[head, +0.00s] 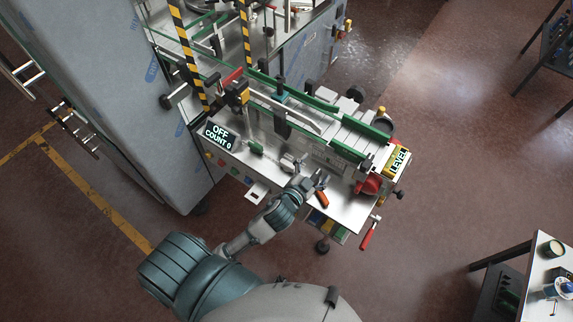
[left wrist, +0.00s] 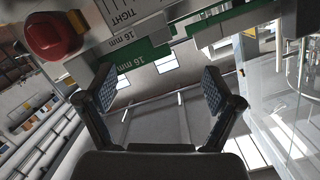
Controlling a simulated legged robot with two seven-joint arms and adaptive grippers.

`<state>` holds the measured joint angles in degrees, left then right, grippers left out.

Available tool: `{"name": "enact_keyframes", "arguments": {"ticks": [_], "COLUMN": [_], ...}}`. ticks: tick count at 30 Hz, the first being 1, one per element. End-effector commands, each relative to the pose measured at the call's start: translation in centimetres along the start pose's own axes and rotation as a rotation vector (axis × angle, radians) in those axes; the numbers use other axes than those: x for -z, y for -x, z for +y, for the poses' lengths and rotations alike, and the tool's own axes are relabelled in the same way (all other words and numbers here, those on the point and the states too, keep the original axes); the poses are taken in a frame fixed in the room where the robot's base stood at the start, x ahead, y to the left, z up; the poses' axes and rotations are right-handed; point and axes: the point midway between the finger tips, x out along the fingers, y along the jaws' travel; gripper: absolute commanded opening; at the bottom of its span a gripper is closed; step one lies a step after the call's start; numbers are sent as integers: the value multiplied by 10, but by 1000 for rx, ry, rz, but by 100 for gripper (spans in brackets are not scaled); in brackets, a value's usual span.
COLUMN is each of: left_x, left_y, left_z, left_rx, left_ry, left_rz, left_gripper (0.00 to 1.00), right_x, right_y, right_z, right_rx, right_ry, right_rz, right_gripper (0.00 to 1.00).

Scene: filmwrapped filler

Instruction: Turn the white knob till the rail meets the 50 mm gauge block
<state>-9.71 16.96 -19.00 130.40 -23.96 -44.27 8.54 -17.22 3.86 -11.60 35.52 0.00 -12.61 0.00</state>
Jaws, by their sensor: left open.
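My left gripper (head: 308,182) reaches over the front of the machine's bench in the head view. In the left wrist view its two padded fingers (left wrist: 158,90) stand wide apart with nothing between them. A pale round part (head: 288,162), possibly the white knob, sits just beyond the gripper; I cannot tell whether they touch. Green-edged rails (head: 300,96) run along the back of the bench. I cannot make out a 50 mm gauge block. My right gripper is out of view.
A red mushroom button (head: 369,186) stands at the bench's right end, below a LEVEL sign (head: 398,160). An orange-handled tool (head: 321,199) lies near the gripper. A display (head: 219,134) reads OFF, COUNT 0.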

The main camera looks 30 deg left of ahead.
Motion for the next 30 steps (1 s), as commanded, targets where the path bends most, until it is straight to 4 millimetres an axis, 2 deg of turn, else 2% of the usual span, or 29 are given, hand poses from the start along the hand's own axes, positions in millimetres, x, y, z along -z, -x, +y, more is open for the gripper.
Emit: {"name": "enact_keyframes", "arguments": {"ticks": [1,2,3,6,9,11,12,14,15,17,18,20,21,23,24,27,30], "left_x": [38,62,96,173,218,224,219,201,184,151,126,91,70,45,32,14,8], "left_y": [-11,-14,-16,-6,18,31,37,41,40,33,25,11,3,-7,-11,-14,-12], "left_z": [-5,-5,-4,15,51,74,88,103,108,104,93,66,41,-1,-29,-89,-124], "left_rx": [14,19,19,-22,-135,-236,-316,-458,-565,-742,-869,-1062,-1185,-1350,-1446,-1620,-1712], "left_ry": [-60,-102,-165,-370,-625,-800,-925,-1122,-1258,-1465,-1600,-1784,-1888,-2011,-2068,-2146,-2168], "left_rz": [143,240,377,739,1062,1219,1304,1395,1428,1431,1398,1299,1205,1039,924,665,500], "left_gripper": [91,91,91,91,91,91,91,91,91,91,91,91,91,91,91,91,91], "right_x": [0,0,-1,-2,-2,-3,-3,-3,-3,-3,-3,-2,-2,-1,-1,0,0], "right_y": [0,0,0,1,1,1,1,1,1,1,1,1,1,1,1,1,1], "right_z": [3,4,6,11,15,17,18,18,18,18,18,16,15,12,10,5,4], "right_rx": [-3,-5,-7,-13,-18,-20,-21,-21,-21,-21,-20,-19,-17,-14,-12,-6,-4], "right_ry": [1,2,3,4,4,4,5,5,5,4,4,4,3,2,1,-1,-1], "right_rz": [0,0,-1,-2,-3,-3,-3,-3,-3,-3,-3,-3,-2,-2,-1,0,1], "right_gripper": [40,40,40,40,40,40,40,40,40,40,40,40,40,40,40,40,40]}}
